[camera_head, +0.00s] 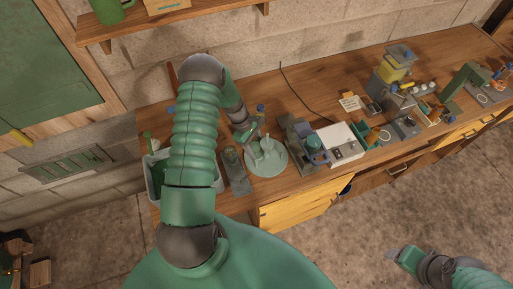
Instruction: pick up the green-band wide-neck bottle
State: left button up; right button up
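A pale round plate (273,166) on the wooden bench carries pale green glass-like pieces (266,145). A grey stand with a greenish vessel (232,160) is just left of it. I cannot make out a green band or wide neck on any of these, so I cannot tell which is the green-band wide-neck bottle. My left arm reaches over the bench, and its gripper (250,132) is just above or beside the pieces on the plate. Whether it touches one is too small to tell. My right gripper (397,256) is low at the right, over the floor, away from the bench.
A grey bin (156,177) is partly hidden behind my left arm. Right of the plate stand a grey device with a blue-topped part (313,146) and a white box (341,144). More equipment with a yellow vessel (391,70) is farther right. A shelf (180,22) hangs above.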

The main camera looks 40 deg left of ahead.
pick_arm(q)
jog(key=c, duration=0.5)
jog(key=shift+a, duration=0.15)
jog(key=c, duration=0.6)
jog(key=shift+s, duration=0.1)
jog(key=shift+a, duration=0.1)
